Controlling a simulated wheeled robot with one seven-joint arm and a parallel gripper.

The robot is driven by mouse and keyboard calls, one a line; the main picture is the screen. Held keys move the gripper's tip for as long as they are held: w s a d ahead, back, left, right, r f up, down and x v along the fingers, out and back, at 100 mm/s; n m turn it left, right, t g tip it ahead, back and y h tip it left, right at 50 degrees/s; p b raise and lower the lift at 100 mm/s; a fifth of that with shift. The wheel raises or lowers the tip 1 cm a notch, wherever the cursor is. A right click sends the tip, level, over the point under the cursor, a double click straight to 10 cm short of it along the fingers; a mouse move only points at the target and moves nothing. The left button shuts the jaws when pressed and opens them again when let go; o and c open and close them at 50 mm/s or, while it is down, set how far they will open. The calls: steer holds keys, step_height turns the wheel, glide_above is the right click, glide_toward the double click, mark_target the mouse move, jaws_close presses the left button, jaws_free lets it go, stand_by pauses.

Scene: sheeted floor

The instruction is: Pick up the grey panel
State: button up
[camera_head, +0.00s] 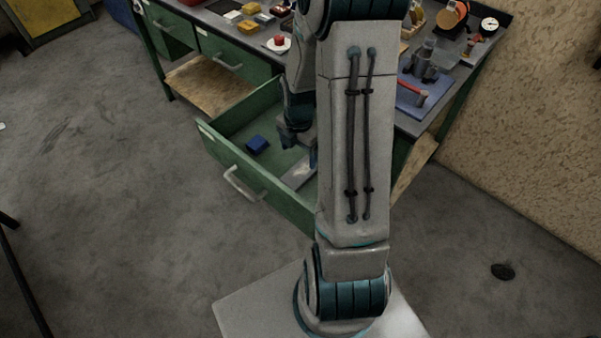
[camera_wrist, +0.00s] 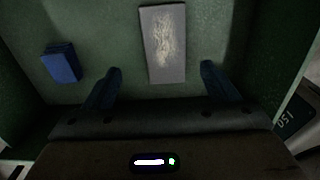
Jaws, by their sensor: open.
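The grey panel (camera_wrist: 163,45) is a flat rectangle with a pale scuffed patch. It lies on the floor of the open green drawer (camera_head: 258,187); part of it shows in the head view (camera_head: 299,174), the rest hidden behind my arm. My gripper (camera_wrist: 161,76) is open, and in the wrist view its fingertips are on either side of the panel's near end, with gaps on both sides. In the head view my gripper (camera_head: 298,150) reaches down into the drawer. I cannot tell the height between fingertips and panel.
A blue block (camera_head: 257,144) lies in the same drawer, left of the panel; it also shows in the wrist view (camera_wrist: 61,63). The drawer walls surround my gripper. The bench top (camera_head: 232,29) above holds several small items. Open floor lies to the left.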

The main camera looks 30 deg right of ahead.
mark_target(301, 172)
steer(key=shift+s+d+f, duration=0.1)
steer(key=shift+s+f, duration=0.1)
steer(key=shift+f, duration=1.65)
steer(key=shift+s+f, duration=0.2)
steer(key=shift+f, duration=1.65)
steer(key=c, duration=1.2)
steer(key=shift+c, duration=0.2)
